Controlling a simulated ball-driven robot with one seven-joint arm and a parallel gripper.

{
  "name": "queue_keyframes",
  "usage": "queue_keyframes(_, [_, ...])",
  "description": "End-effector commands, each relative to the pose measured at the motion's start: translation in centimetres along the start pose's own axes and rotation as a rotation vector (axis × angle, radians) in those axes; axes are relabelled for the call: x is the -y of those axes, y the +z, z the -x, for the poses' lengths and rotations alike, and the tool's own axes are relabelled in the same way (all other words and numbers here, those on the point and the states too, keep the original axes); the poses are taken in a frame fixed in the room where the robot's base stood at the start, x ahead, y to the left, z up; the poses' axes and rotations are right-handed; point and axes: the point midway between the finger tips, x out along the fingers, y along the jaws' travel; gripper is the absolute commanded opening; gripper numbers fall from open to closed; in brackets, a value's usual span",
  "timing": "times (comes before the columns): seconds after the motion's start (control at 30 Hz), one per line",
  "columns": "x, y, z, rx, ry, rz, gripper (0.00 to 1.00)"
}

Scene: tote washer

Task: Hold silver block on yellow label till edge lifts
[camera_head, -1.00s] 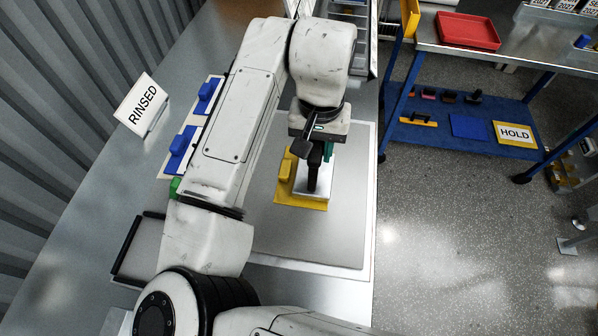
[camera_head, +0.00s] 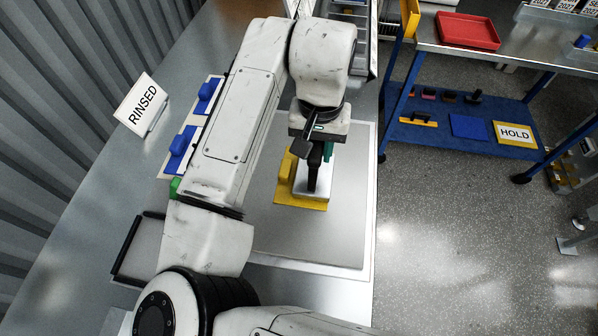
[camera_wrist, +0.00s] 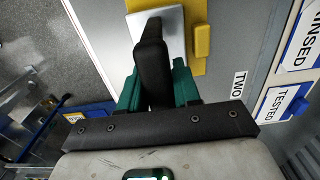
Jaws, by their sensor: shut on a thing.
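The yellow label (camera_head: 287,201) lies on the grey panel on the bench, with a raised yellow bar (camera_head: 284,168) along its left side. The silver block (camera_head: 322,180) is a flat pale piece over the label, under my gripper. My gripper (camera_head: 315,176) points down and is shut on a black upright handle on the block. In the wrist view the handle (camera_wrist: 152,55) stands between the green fingers, with the silver plate (camera_wrist: 176,30) and yellow label (camera_wrist: 198,65) beyond. The label's edges that show look flat; the part under the block is hidden.
The grey panel (camera_head: 330,240) is clear around the label. A RINSED sign (camera_head: 142,104) and blue-handled pieces (camera_head: 180,145) stand to the left. A cart with a red tray (camera_head: 467,31) and a HOLD sign (camera_head: 515,133) stands to the right.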

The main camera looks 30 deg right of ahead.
Motion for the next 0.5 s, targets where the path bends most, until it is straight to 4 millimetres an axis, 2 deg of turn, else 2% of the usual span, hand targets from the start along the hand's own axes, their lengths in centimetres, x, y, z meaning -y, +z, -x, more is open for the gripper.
queue_keyframes(0.5, [0.0, -0.01, 0.49, -0.001, 0.0, 0.0, 0.0])
